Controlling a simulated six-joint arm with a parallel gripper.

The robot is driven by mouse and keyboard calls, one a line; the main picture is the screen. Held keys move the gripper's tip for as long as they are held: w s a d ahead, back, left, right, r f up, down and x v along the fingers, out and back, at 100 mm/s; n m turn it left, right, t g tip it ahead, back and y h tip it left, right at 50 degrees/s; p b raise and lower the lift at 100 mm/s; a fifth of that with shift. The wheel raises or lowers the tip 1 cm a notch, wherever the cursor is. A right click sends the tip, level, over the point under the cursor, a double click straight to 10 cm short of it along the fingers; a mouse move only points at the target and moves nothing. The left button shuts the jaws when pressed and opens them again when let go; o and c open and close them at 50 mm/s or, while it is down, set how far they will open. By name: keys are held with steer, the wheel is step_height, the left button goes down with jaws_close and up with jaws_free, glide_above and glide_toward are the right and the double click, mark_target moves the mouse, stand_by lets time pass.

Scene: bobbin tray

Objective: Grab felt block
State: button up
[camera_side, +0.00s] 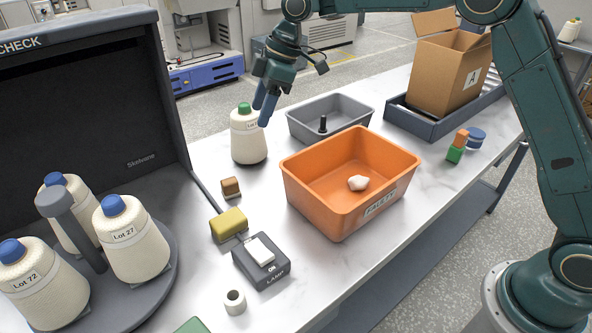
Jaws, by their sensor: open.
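A soft-edged yellow block (228,224) lies on the white table behind the lamp switch box; it may be the felt block, though its material is not clear. A smaller brown block (230,187) lies just behind it. My gripper (264,106) points down with its blue fingers open. In the picture the fingers overlap the top right of the cream yarn cone with a green tip (249,140); I cannot tell whether they touch it. The gripper is behind and above both blocks, apart from them, and nothing shows between its fingers.
An orange bin (310,205) with a white lump (358,183) stands right of the blocks. A grey tray (300,127) is behind it. The lamp switch box (272,277) and a white ring (235,302) are in front. Yarn cones (133,240) stand in a dark booth at left.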

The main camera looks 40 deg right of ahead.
mark_target(230, 180)
steer(key=w+a+f+n, duration=0.2)
steer(key=w+f, duration=0.1)
steer(key=f, duration=0.4)
steer(key=shift+w+a+f+n+g, duration=0.2)
steer(key=shift+w+a+n+g, duration=0.1)
steer(key=shift+w+a+g, duration=0.1)
steer(key=shift+f+y, duration=0.1)
steer(key=shift+y, duration=0.2)
steer(key=shift+x, duration=4.2)
steer(key=shift+x, duration=2.6)
steer(key=c, duration=1.1)
